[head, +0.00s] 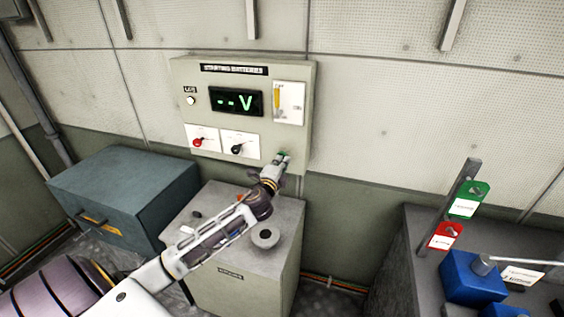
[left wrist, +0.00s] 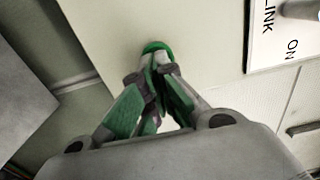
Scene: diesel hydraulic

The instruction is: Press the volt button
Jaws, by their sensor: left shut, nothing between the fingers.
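The beige panel (head: 180,95), headed "STARTING BATTERIES", is on the back wall, with a display (head: 236,101) reading "--V" in green. A green round button (left wrist: 157,46) is at the panel's lower right; only a bit of it shows in the head view (head: 282,153). I cannot read a volt label beside it. My left gripper (head: 281,161) is shut and empty, its fingertips (left wrist: 151,66) right at the button and partly covering it. Whether they touch or press it, I cannot tell. My right gripper is not in view.
The panel also has a red rotary switch (head: 198,142), a black one (head: 237,149) and a yellow-handled plate (head: 288,102). Below stands a grey cabinet (head: 230,290). A blue-grey box (head: 125,185) is at left; a bench with blue blocks (head: 468,278) is at right.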

